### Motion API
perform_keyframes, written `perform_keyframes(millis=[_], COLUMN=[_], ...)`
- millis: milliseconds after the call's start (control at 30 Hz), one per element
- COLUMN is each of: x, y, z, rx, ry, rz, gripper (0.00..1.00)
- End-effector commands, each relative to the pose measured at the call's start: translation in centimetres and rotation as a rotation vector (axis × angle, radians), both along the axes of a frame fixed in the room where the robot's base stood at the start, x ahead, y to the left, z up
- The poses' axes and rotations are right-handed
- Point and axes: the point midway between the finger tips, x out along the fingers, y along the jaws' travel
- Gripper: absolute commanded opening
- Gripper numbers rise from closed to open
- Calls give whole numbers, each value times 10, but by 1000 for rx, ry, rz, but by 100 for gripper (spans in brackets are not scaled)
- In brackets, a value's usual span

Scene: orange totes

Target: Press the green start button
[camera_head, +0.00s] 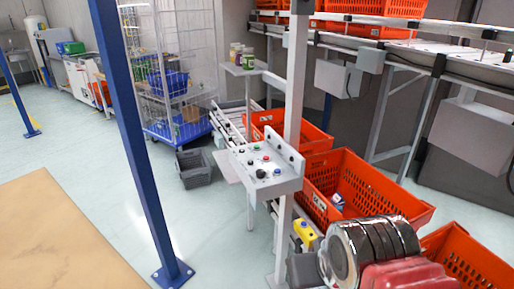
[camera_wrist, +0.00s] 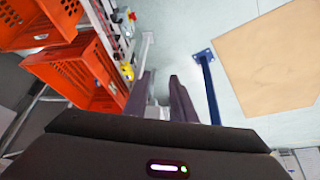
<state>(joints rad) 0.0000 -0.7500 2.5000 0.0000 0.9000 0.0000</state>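A grey control box (camera_head: 262,185) on a post carries several small buttons.
Orange totes (camera_head: 398,193) stand right of the box, and a yellow unit (camera_head: 305,232) sits below it. A pale upright post (camera_head: 293,90) stands directly behind the box. A blue post (camera_head: 130,130) stands to the left.

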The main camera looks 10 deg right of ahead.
Motion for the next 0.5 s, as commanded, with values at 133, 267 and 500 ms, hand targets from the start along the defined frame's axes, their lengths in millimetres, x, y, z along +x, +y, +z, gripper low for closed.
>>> perform_keyframes(millis=[133,267,500], x=[0,0,0], y=[0,0,0], z=[0,0,0], rx=[0,0,0], ry=[0,0,0], rz=[0,0,0], gripper=[13,4,0])
